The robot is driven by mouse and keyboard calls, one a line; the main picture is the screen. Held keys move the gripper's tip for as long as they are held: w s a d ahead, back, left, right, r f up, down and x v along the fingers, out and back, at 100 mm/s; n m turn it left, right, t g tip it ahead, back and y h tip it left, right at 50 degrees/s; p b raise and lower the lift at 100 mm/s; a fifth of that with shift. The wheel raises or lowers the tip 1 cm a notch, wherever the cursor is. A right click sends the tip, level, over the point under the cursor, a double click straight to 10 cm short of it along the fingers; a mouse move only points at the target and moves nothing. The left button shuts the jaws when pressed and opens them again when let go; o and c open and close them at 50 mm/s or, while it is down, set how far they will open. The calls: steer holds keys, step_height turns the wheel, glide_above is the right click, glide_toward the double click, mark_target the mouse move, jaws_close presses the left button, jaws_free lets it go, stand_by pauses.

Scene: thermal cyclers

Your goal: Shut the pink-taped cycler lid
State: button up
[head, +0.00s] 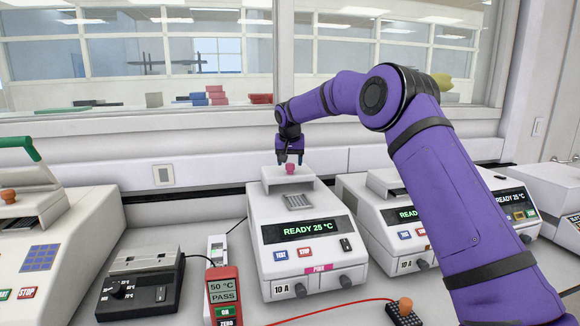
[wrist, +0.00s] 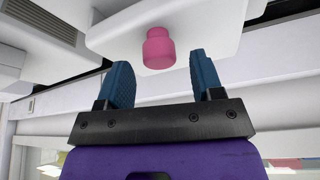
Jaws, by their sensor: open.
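The pink-taped cycler (head: 300,250) stands on the bench in the middle of the head view, with a pink label (head: 319,268) on its front and a screen reading "READY 25 °C". Its lid (head: 272,180) is raised at the back, and the sample block (head: 298,201) shows in front of it. A pink knob (head: 290,167) sticks out from the lid; it also shows in the wrist view (wrist: 158,48). My gripper (head: 290,160) is at the knob in the head view. In the wrist view its blue fingers are open, with the knob just beyond and between the tips, apparently not gripped.
Another cycler (head: 390,232) stands to the right, partly behind my arm. A cycler with a green handle (head: 50,240) stands at left. A black device (head: 138,290), a red meter (head: 224,295) and a small rack with an orange knob (head: 405,312) lie near the front. A window wall is behind.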

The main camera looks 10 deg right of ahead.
steer(key=shift+x, duration=1.3)
steer(key=shift+c, duration=0.2)
jaws_close()
steer(key=s, duration=1.3)
steer(key=shift+s+a+r, duration=0.1)
steer(key=shift+s, duration=0.3)
steer(key=shift+o, duration=0.2)
jaws_free()
steer(key=shift+s, duration=0.1)
